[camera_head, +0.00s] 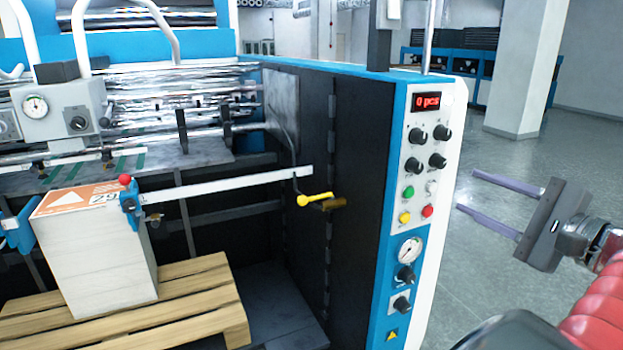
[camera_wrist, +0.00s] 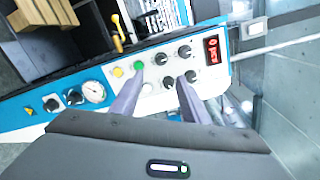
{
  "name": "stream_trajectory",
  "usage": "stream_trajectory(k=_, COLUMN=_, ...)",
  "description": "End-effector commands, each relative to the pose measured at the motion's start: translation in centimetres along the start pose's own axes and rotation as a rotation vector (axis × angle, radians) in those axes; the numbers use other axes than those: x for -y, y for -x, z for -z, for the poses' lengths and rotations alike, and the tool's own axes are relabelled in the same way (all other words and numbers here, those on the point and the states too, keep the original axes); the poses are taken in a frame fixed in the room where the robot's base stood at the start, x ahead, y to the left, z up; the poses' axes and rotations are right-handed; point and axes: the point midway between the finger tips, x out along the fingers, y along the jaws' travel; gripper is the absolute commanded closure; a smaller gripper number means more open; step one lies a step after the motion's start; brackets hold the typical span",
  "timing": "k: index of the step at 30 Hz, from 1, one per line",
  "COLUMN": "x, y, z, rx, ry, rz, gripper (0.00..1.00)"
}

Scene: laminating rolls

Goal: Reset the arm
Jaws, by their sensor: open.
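My gripper (camera_head: 490,207) is at the right in the head view, its two long fingers apart and pointing left toward the machine's control panel (camera_head: 422,150). Nothing is between the fingers. The fingertips are apart from the panel, with a visible gap. In the wrist view my gripper (camera_wrist: 157,88) also shows two spread fingers, with the control panel (camera_wrist: 75,85) tilted behind them. A red arm cover shows at the lower right of the head view; it is mine.
The blue and black laminating machine (camera_head: 365,150) fills the middle and left. A paper stack (camera_head: 95,265) stands on a wooden pallet (camera_head: 200,295). A yellow-handled lever (camera_head: 315,199) sticks out of the machine. A white pillar (camera_head: 525,80) stands behind. Grey floor at the right is clear.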

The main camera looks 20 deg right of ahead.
Motion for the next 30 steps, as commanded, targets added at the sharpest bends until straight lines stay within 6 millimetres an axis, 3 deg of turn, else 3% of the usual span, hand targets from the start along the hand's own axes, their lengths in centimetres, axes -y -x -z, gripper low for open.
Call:
stream_trajectory(k=7, x=-0.1, y=-0.1, z=-0.1, rx=0.002, ry=0.001, rz=-0.005, gripper=0.58)
stream_trajectory(k=11, x=-1.4, y=-1.1, z=-0.6, rx=0.014, ry=0.015, rz=-0.052, gripper=0.58)
stream_trajectory(k=14, x=-3.6, y=-2.5, z=-1.5, rx=0.034, ry=0.04, rz=-0.132, gripper=0.58)
stream_trajectory(k=21, x=-11.4, y=-5.8, z=-4.7, rx=0.112, ry=0.165, rz=-0.408, gripper=0.58)
stream_trajectory(k=30, x=-20.5, y=-6.8, z=-8.1, rx=0.23, ry=0.398, rz=-0.737, gripper=0.58)
